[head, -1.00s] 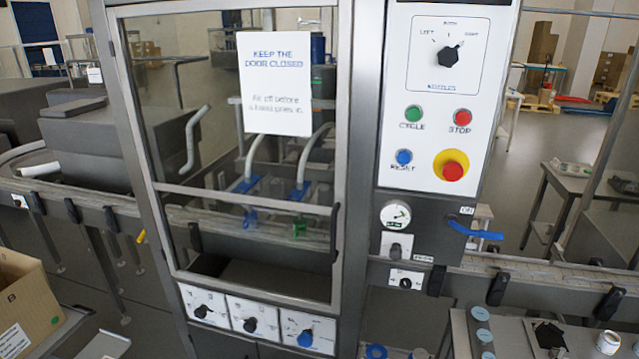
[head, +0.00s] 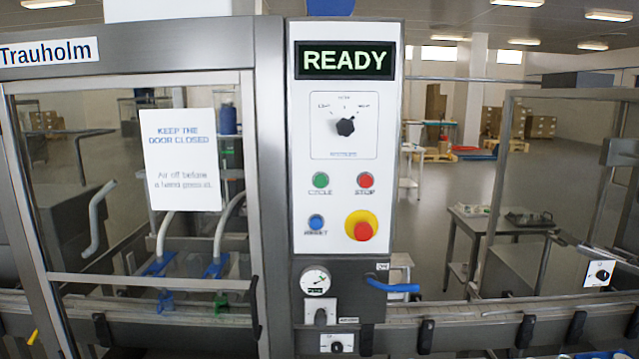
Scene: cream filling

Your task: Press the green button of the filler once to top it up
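The filler's white control panel (head: 380,220) stands upright in the middle of the head view. Its green button (head: 320,180), labelled CYCLE, sits left of the red STOP button (head: 365,180). A blue button (head: 316,222) is below the green one, and a red emergency knob on a yellow ring (head: 361,226) is to its right. The display (head: 346,61) at the top reads READY. Neither of my grippers shows in the view, and nothing covers the green button.
A glass door (head: 100,210) with a paper notice (head: 180,160) is closed left of the panel. A gauge (head: 315,282) and a blue lever (head: 392,286) are below it. A conveyor rail (head: 470,330) runs along the bottom right.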

